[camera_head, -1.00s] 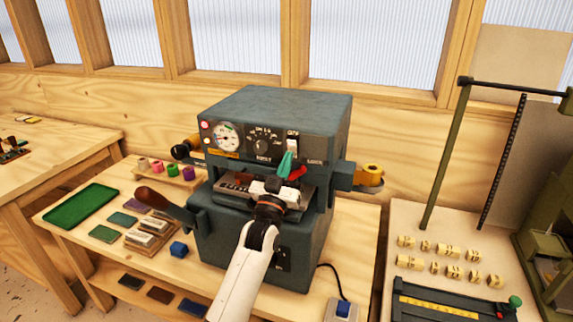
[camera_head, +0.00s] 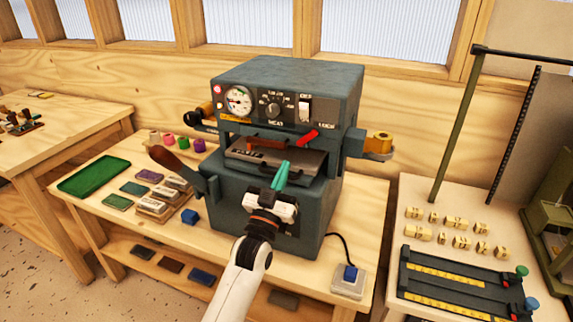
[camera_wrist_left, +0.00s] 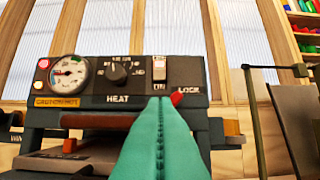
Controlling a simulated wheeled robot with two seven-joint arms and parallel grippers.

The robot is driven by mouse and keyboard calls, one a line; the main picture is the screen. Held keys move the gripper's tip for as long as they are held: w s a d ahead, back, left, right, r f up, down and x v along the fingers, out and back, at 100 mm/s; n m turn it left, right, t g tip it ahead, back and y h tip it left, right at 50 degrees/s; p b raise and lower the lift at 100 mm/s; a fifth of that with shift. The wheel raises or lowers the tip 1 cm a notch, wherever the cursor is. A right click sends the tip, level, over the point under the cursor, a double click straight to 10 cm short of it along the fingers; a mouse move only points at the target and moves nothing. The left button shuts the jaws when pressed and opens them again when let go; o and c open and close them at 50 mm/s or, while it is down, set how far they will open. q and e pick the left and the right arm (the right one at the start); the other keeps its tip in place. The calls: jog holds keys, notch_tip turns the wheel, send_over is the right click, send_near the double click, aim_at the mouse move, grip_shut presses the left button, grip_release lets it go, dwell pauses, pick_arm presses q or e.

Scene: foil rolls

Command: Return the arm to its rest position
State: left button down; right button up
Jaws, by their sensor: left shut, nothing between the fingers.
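My left gripper (camera_head: 281,175) has teal fingers and is at the front of the dark grey-green foil press (camera_head: 285,85). Its fingers are shut with nothing between them. They point up toward the press opening. In the left wrist view the closed teal fingers (camera_wrist_left: 160,140) rise in front of the press panel (camera_wrist_left: 125,75), with its gauge, HEAT dial, white switch and red LOCK lever. In the head view the red lever (camera_head: 307,136) shows at the panel's lower right. My white left arm comes up from the bottom edge. My right gripper is not in view.
A foot-switch box (camera_head: 348,281) with a cable sits at the front right. Brass type pieces (camera_head: 450,232) and a ruled fixture (camera_head: 460,284) lie on the right table.

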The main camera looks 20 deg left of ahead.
pick_arm(q)
jog(key=shift+f, duration=0.1)
dwell(0.3)
notch_tip(320, 180, down, 23)
jog(key=s+d+g, duration=0.1)
jog(key=g, duration=0.5)
jog(key=s+f+g, duration=0.2)
jog(key=s+f, duration=0.2)
jog(key=f, duration=0.4)
jog(key=s+f+m+g, duration=0.1)
jog(key=s+f+g, duration=0.1)
jog(key=s+f, duration=0.35)
jog(key=s+f+g, duration=0.2)
jog(key=s+f, duration=0.1)
jog(key=f, duration=0.7)
jog(key=s+a+f+g, duration=0.1)
jog(key=s+f+g, duration=0.2)
jog(key=s+f, duration=0.55)
jog(key=s+f+g, duration=0.3)
jog(key=s+f, duration=0.3)
jog(key=s, duration=0.6)
jog(key=s+a+f+g, duration=0.1)
jog(key=s+f+g, duration=0.1)
jog(key=s, duration=0.7)
jog(key=s+a+f+m+g, duration=0.1)
jog(key=s+a+f+g, duration=0.1)
jog(key=s, duration=0.8)
jog(key=shift+s+f+g+y, duration=0.3)
jog(key=shift+f+y, duration=0.1)
jog(key=shift+f, duration=0.45)
